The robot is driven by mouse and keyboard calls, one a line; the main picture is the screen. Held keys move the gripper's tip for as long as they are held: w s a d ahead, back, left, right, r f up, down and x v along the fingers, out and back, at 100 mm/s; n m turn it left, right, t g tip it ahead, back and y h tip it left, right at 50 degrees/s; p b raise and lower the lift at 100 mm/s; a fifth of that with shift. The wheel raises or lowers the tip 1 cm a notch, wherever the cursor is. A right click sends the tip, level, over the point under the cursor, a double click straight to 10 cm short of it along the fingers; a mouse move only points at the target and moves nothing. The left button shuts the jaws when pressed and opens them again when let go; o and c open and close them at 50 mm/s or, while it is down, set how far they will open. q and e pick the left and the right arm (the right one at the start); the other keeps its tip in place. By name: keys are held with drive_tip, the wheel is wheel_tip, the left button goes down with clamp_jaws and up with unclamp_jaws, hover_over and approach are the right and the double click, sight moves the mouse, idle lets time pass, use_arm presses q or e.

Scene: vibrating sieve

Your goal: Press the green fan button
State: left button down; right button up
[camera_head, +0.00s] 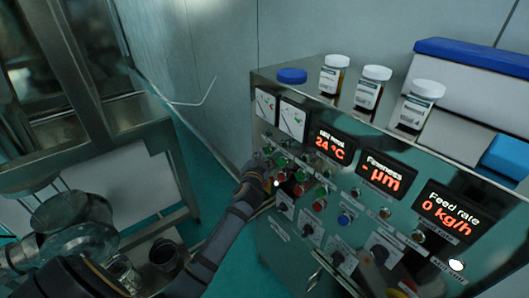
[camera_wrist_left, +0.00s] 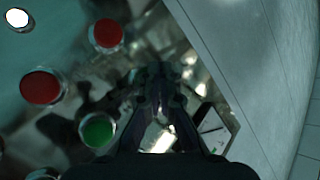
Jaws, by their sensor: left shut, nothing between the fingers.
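The control panel of a steel cabinet (camera_head: 262,221) carries rows of green and red buttons. Green buttons show at the upper row (camera_head: 282,162), beside it (camera_head: 301,175) and further right (camera_head: 321,191); their labels are too small to read, so I cannot tell which is the fan's. My left gripper (camera_head: 262,172) is shut and empty at the panel's left side, close to the leftmost buttons. In the left wrist view the shut fingers (camera_wrist_left: 158,84) point at the panel, with a green button (camera_wrist_left: 98,130) to their left. Contact cannot be told. My right gripper is out of view.
Red buttons (camera_head: 299,189) sit below the green ones, and a blue button (camera_head: 345,218) is further right. Red displays (camera_head: 335,146) and two gauges (camera_head: 293,119) are above. White-capped jars (camera_head: 370,88) stand on the cabinet. Glassware (camera_head: 75,228) is at left.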

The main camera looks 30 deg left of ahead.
use_arm(q)
drive_tip(key=shift+w+d, duration=0.2)
drive_tip(key=shift+w, duration=0.25)
idle(0.7)
idle(0.4)
drive_tip(key=shift+s+a, duration=0.35)
drive_tip(key=shift+s, duration=0.5)
drive_tip(key=s, duration=0.1)
drive_tip(key=s+a, duration=0.1)
drive_tip(key=s, duration=0.1)
drive_tip(key=s+a, duration=0.1)
drive_tip(key=shift+s+p, duration=0.3)
drive_tip(key=shift+p, duration=0.05)
idle(0.5)
